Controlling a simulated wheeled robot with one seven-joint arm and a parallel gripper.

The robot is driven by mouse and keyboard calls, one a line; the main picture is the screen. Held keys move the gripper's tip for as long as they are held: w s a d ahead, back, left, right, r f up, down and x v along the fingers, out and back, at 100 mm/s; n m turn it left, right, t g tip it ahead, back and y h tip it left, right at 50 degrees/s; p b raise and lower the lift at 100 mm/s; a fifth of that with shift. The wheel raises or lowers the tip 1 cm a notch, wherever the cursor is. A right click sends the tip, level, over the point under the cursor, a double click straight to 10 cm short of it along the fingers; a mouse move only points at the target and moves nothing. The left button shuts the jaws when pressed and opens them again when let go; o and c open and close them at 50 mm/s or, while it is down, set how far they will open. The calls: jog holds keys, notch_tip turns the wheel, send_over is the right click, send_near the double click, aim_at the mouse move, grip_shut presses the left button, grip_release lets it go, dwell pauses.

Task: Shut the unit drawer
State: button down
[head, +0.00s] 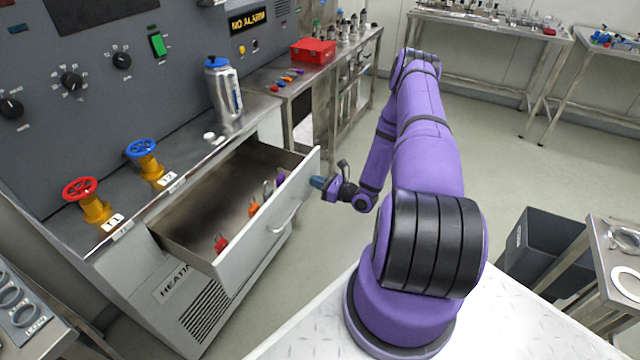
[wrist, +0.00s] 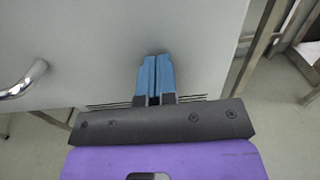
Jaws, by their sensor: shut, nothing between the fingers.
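The unit drawer (head: 235,258) stands pulled well out of the grey unit in the head view, with red, orange and purple items inside it. Its bar handle (head: 285,218) is on the front panel and also shows at the left of the wrist view (wrist: 22,82). My gripper (head: 318,183) is at the right end of the drawer front. In the wrist view its blue fingers (wrist: 155,78) are together and empty, pointing at the grey front panel (wrist: 110,50), right of the handle. I cannot tell whether the fingertips touch the panel.
A red valve (head: 82,190), a blue valve (head: 142,150) and a flask (head: 224,90) stand on the unit's ledge above the drawer. A steel bench with a red box (head: 313,51) is behind. A dark bin (head: 545,245) is at right. Open floor lies beyond my arm.

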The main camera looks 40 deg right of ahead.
jog(key=x, duration=2.3)
jog(key=shift+w+a+f, duration=0.1)
jog(key=shift+w, duration=0.2)
jog(key=shift+w+a, duration=0.1)
jog(key=shift+w, duration=0.2)
jog(key=shift+w+a+r, duration=0.1)
jog(key=shift+w+r, duration=0.1)
jog(key=shift+w, duration=0.05)
jog(key=shift+w+r, duration=0.1)
